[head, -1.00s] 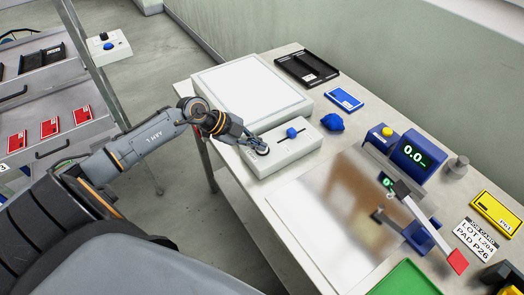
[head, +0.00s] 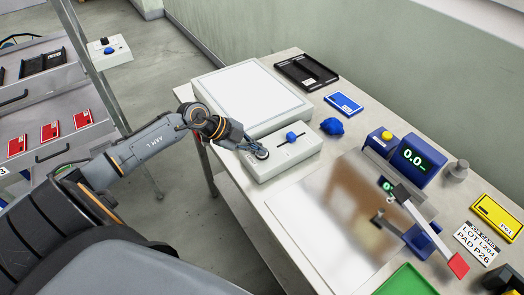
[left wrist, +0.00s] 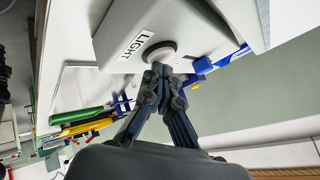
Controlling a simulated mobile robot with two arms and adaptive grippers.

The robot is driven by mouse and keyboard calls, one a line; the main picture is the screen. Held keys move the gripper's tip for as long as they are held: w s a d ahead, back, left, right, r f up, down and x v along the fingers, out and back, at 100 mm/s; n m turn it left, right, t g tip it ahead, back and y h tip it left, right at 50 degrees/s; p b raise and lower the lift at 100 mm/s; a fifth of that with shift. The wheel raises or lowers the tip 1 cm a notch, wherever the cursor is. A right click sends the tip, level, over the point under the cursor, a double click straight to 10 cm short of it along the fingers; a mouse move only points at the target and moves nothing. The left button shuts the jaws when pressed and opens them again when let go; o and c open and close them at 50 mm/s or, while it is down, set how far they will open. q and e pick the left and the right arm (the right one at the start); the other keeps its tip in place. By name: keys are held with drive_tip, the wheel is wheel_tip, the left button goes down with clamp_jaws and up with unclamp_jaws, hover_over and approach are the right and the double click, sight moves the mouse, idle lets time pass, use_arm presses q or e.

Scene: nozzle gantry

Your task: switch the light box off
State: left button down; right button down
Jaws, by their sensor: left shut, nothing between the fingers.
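The light box (head: 252,96) is a flat box with a bright white top panel at the back left of the table. In front of it stands a pale control box (head: 297,158) with a round button (head: 262,154) and a blue slider knob (head: 291,136). In the left wrist view the control box carries a LIGHT label (left wrist: 136,45) beside the round button (left wrist: 158,50). My left gripper (head: 255,149) is shut and empty, its fingertips right at the button; I cannot tell whether they press it. My right gripper is not in view.
A black tray (head: 306,72), a blue card (head: 343,103) and a blue lump (head: 332,126) lie behind the control box. A blue display unit (head: 412,158) and a reflective plate (head: 325,226) are to the right. Drawers with red cards stand at left.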

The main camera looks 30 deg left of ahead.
use_arm(q)
drive_tip(key=shift+f, duration=0.2)
idle(0.3)
drive_tip(key=shift+s+f, duration=0.1)
drive_tip(key=shift+f, duration=0.25)
drive_tip(key=shift+r+p, duration=0.25)
drive_tip(key=shift+p, duration=0.45)
drive_tip(key=shift+r, duration=0.1)
wheel_tip(320, 180, up, 6)
drive_tip(key=p, duration=0.7)
drive_tip(key=shift+r, duration=0.1)
